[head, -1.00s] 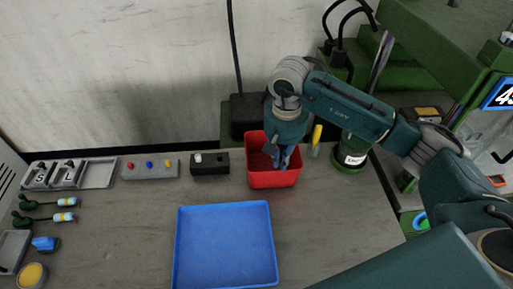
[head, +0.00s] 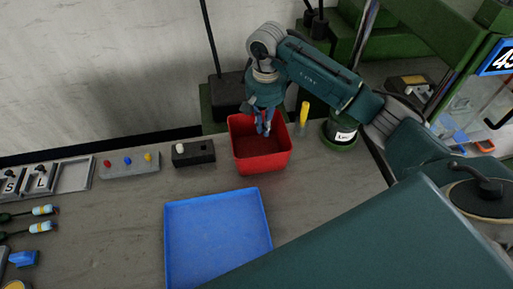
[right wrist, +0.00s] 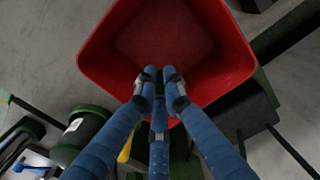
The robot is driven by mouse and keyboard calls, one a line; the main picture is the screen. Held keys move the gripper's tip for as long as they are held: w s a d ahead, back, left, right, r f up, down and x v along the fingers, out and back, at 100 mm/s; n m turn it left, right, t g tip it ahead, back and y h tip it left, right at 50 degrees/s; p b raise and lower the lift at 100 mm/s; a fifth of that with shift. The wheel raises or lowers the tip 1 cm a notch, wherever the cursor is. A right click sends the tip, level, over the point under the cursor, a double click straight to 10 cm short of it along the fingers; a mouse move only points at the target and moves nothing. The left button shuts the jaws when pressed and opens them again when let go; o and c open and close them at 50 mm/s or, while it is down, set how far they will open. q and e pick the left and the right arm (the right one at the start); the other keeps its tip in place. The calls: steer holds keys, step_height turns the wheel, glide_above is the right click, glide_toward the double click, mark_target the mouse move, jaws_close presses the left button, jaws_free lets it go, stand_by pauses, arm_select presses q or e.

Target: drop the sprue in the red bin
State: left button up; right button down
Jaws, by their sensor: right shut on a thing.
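The red bin (head: 262,164) stands upright on the bench behind the blue tray, its mouth open upward. My right gripper (head: 264,130) points down over the back part of the bin's mouth. In the right wrist view my right gripper's blue fingers (right wrist: 159,76) are close together in front of the red bin (right wrist: 237,55). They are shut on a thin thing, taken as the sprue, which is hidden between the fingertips. The visible bin floor looks empty. My left gripper is not in view.
A blue tray (head: 216,238) lies in front of the bin. A black box with a white knob (head: 193,153) and a grey block with coloured buttons (head: 129,165) stand to the left. A yellow-handled tool (head: 303,115) and a green cylinder (head: 340,134) stand to the right.

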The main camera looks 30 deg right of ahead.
steer(key=c, duration=1.8)
jaws_free()
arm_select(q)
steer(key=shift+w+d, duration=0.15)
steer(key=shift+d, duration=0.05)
arm_select(e)
step_height(320, 180, up, 12)
steer(key=shift+f, duration=0.1)
